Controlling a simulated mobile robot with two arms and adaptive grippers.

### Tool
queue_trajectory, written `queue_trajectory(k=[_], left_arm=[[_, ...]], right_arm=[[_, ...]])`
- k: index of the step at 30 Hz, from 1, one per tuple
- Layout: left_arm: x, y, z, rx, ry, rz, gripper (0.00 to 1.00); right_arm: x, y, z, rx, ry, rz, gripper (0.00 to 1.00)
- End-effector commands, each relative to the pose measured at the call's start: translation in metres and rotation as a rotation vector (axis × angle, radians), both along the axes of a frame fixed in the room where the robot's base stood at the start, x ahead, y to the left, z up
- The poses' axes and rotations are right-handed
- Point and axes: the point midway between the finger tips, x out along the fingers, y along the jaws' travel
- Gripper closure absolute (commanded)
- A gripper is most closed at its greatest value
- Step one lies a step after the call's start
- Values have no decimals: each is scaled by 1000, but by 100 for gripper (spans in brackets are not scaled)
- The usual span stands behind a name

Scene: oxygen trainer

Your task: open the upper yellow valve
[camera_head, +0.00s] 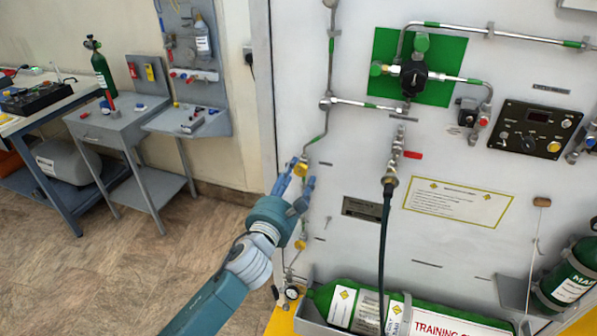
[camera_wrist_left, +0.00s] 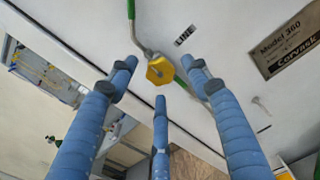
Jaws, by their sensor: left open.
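The upper yellow valve (camera_head: 301,169) sits on the thin pipe at the left part of the white panel. In the left wrist view its yellow knob (camera_wrist_left: 160,70) lies just beyond and between the blue fingertips. My left gripper (camera_head: 299,178) is open, its fingers around the knob's sides in the head view; contact cannot be told. A lower yellow valve (camera_head: 300,244) shows below, beside my left wrist. My right gripper is not in view.
A black hose (camera_head: 384,250) hangs right of my left arm. A green cylinder (camera_head: 400,314) lies in a holder at the panel's foot, with a gauge (camera_head: 292,293) to its left. A grey cart (camera_head: 130,130) stands at left; floor between is clear.

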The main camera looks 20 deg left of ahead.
Motion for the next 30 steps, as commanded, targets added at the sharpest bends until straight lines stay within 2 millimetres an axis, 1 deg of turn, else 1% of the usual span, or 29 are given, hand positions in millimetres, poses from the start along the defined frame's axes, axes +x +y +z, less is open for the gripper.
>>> queue_trajectory(k=[1, 5, 14, 15, 20, 21, 22, 30], left_arm=[[7, 0, 1, -2, 1, 2, 51], [17, -1, 0, -2, 0, 0, 51], [20, -1, -1, -2, 1, -1, 51], [20, -1, -1, -2, 1, -1, 53], [19, -1, -1, -2, 1, -1, 85], [19, -1, -1, -2, 1, -1, 93], [19, -1, -1, -2, 1, -1, 96], [19, -1, -1, -20, 2, -1, 96]], right_arm=[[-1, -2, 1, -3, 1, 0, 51], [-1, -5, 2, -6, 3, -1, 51], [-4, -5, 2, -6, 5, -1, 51], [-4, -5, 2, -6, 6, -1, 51], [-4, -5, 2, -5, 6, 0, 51], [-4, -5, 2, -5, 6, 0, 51], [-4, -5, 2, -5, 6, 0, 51], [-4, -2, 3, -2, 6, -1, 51]])
